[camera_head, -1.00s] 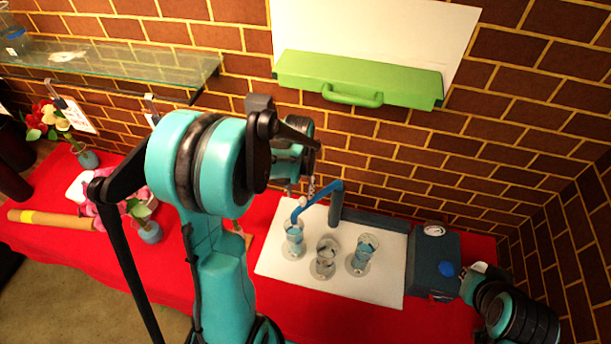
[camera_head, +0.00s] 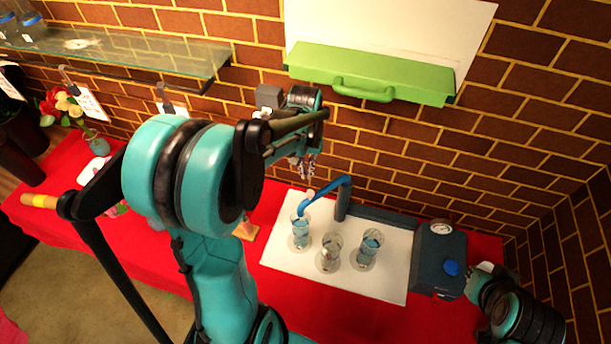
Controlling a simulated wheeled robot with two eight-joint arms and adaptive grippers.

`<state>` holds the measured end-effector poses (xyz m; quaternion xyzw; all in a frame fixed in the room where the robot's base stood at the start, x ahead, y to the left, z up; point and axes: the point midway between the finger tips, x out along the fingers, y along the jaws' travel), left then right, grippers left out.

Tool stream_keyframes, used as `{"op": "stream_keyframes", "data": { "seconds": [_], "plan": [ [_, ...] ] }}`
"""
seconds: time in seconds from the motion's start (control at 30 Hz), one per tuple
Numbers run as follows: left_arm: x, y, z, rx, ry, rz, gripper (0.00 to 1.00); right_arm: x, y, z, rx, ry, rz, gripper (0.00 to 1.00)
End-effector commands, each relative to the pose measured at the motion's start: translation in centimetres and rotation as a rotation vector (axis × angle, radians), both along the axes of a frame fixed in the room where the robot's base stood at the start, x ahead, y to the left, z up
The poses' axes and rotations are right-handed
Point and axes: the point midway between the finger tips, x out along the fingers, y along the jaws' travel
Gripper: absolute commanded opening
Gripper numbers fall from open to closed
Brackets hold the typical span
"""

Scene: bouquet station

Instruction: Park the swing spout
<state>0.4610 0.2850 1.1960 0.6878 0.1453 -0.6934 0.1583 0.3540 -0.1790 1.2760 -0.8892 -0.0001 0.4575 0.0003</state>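The blue swing spout (camera_head: 328,187) bends out from a dark post (camera_head: 341,204). Its outlet end hangs over or just behind the left glass (camera_head: 301,234), which holds blue liquid. A second glass (camera_head: 330,253) and a third glass with blue liquid (camera_head: 369,247) stand to the right. My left gripper (camera_head: 306,168) points down just above and behind the spout's outlet half, seemingly apart from it; my arm hides part of it and its finger opening is unclear. My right gripper (camera_head: 477,279) is beside the dark blue pump box (camera_head: 437,262), its fingers too small to judge.
The glasses stand on a white board (camera_head: 388,285) on the red tablecloth (camera_head: 330,305). A green case (camera_head: 372,72) sticks out from the brick wall above. A glass shelf (camera_head: 110,55) is upper left. Flowers (camera_head: 66,104) stand at left.

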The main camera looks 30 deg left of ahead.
Motion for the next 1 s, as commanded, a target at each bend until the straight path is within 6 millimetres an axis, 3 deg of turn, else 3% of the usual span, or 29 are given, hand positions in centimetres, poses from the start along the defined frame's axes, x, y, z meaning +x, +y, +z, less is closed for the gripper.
{"op": "stream_keyframes", "data": {
  "seconds": [0.3,0.43,0.67,0.77,1.0],
  "plan": [
    [-0.6,5.0,1.7,-0.141,0.076,0.853,0.00,0.0,0.0,-3.6,0.000,0.000,0.000,0.00],
    [-0.9,6.2,2.6,-0.178,0.112,1.087,0.00,0.0,0.0,-4.3,0.000,0.000,0.000,0.00],
    [-1.0,6.6,2.7,-0.197,0.136,1.216,0.00,0.0,0.0,-4.5,0.000,0.000,0.000,0.00],
    [-1.0,6.3,1.4,-0.197,0.136,1.214,0.00,0.0,0.0,-4.6,0.000,0.000,0.000,0.00],
    [-0.9,5.1,-3.5,-0.196,0.135,1.212,0.00,0.0,0.0,-5.2,0.000,0.000,0.000,0.00]
  ]
}}
